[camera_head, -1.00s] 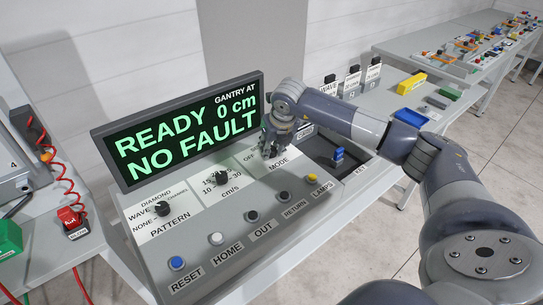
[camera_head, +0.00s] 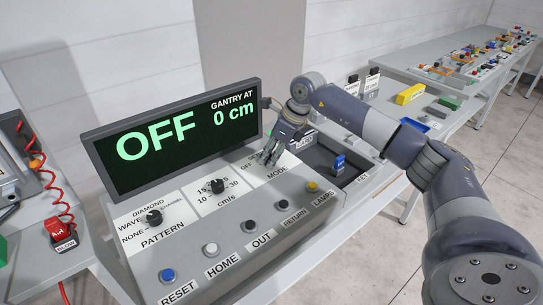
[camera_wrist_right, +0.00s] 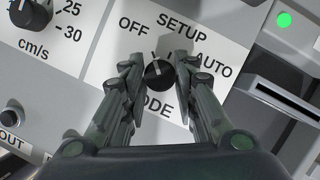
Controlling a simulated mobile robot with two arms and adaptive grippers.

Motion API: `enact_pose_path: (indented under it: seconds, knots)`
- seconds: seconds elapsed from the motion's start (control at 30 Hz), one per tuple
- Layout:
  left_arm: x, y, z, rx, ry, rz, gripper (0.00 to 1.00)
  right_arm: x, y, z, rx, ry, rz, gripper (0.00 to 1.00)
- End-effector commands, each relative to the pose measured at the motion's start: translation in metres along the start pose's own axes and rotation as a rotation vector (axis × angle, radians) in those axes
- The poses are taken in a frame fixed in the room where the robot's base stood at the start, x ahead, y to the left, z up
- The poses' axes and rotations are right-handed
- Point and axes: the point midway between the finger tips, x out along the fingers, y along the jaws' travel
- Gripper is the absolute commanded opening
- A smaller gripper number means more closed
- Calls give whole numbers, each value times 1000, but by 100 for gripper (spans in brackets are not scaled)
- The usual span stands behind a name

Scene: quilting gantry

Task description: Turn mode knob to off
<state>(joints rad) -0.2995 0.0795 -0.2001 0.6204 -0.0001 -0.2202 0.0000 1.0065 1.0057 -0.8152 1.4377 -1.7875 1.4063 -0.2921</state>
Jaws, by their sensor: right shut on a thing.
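The mode knob (camera_wrist_right: 159,74) is a round black knob on a white plate lettered OFF, SETUP and AUTO. Its pale pointer mark points up and slightly left, toward the OFF side, in the right wrist view. My right gripper (camera_wrist_right: 159,66) is shut on the knob, one finger on each side. In the head view my right gripper (camera_head: 270,157) reaches down onto the mode plate (camera_head: 285,168) and hides the knob. My left gripper is not in view.
On the same console are the cm/s knob (camera_head: 217,186), the pattern knob (camera_head: 154,217) and a row of push buttons, including blue RESET (camera_head: 167,275). The display stands close behind my right gripper. A recess with a blue item (camera_head: 339,161) lies to the right.

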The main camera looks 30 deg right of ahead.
Motion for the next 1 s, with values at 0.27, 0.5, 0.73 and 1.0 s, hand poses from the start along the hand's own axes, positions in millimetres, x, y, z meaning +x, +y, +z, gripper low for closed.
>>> enact_pose_path:
  seconds: [0.27, 0.5, 0.73, 1.0]
  knots:
    - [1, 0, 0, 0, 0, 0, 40, -1, -1, 0, -34, -1, 12, 3]
    - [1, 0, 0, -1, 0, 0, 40, -1, -1, 0, -36, -1, 12, 3]
    - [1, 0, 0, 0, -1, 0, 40, -1, -1, 0, -35, -1, 12, 47]
    - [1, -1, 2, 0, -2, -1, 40, 0, -1, 0, -35, 0, 13, 47]
